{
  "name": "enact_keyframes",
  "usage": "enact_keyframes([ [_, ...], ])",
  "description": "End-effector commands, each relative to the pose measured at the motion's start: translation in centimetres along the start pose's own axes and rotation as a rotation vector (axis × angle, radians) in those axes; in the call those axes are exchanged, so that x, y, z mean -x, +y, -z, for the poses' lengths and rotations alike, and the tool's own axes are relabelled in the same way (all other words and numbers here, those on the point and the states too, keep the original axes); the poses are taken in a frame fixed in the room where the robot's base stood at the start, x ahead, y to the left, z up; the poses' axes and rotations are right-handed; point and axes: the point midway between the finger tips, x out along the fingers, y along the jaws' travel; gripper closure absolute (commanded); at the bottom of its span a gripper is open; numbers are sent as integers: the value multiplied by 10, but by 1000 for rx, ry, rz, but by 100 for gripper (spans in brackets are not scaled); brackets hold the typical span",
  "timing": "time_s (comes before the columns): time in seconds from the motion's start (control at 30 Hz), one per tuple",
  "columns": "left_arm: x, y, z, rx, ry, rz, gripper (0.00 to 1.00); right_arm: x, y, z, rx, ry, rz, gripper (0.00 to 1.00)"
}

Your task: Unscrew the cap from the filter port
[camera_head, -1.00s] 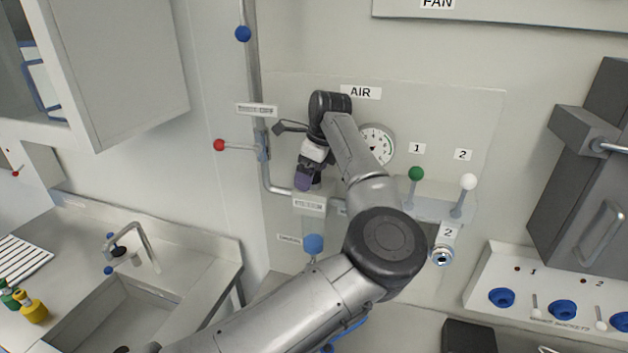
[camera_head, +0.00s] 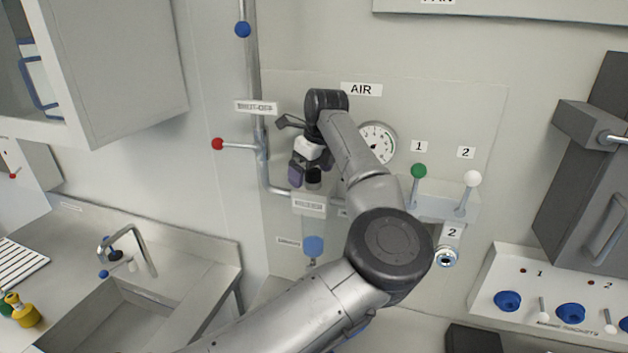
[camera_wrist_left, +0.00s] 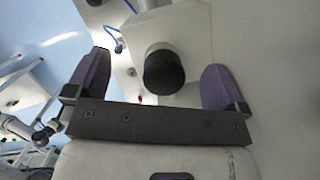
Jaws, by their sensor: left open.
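My left gripper (camera_head: 306,176) is at the wall panel under the AIR sign, with its purple fingers spread. In the left wrist view, the black round cap (camera_wrist_left: 163,73) lies between the two open fingers (camera_wrist_left: 156,70), with a gap on each side. The cap is in front of a pale housing (camera_wrist_left: 175,28). In the head view, the dark cap (camera_head: 314,179) shows beside the near finger. My arm and gripper hide most of the filter port. My right gripper is not in view.
A pressure gauge (camera_head: 377,141) is right of my wrist. A red-knobbed shut-off lever (camera_head: 218,144) is at left, by a vertical pipe. Green (camera_head: 418,171) and white (camera_head: 472,178) levers stand to the right. A blue-topped part (camera_head: 313,246) hangs below.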

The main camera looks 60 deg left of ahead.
Motion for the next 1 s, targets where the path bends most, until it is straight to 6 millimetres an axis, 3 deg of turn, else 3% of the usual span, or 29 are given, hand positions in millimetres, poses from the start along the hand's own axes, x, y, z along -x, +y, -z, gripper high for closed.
enact_keyframes([
  [0.43,-1,0,0,-29,0,8,0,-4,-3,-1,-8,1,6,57],
  [1.0,-1,-1,-1,-335,-1,86,0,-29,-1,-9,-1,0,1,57],
])
